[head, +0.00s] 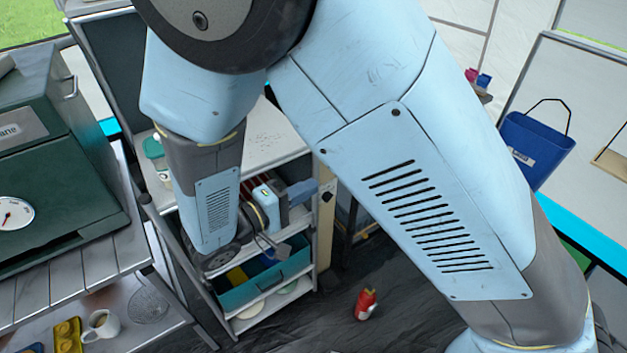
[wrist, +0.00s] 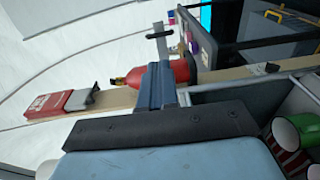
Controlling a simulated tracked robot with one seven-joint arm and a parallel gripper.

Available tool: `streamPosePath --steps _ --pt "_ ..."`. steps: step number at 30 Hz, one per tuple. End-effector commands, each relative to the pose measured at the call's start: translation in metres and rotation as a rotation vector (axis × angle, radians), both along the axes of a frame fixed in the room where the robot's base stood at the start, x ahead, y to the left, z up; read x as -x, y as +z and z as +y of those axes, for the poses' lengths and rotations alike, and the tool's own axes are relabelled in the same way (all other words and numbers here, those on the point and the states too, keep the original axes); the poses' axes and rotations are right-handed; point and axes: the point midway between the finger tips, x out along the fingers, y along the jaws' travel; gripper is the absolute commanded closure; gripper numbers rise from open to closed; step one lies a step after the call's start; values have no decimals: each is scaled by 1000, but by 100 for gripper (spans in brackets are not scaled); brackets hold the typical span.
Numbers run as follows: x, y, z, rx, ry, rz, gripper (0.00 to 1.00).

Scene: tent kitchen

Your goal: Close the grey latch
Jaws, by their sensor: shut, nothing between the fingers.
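My gripper (head: 305,190) is shut and empty, beside the upright wooden post at the shelf unit's right edge. In the wrist view, its closed blue-grey fingers (wrist: 155,85) overlap the wooden strip (wrist: 120,100), and I cannot tell whether they touch it. A small grey piece (wrist: 88,96) sits at the end of a red block on that strip, left of and apart from the fingers. It may be the grey latch, but its position is unclear. In the head view, I cannot make out the latch.
A red bottle-like object (wrist: 180,72) shows behind the fingers. The shelf unit holds a teal drawer (head: 262,282). A red object (head: 367,303) stands on the dark floor. A blue bin (head: 537,146) hangs at the right. A green stove (head: 50,165) is at the left.

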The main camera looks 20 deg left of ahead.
Motion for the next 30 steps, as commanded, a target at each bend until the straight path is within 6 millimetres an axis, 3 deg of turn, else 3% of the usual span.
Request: streamPosePath --steps 18,30 --pt "-81 -3 -59 1 4 2 100" --pt "-99 -4 -71 -1 7 2 100"
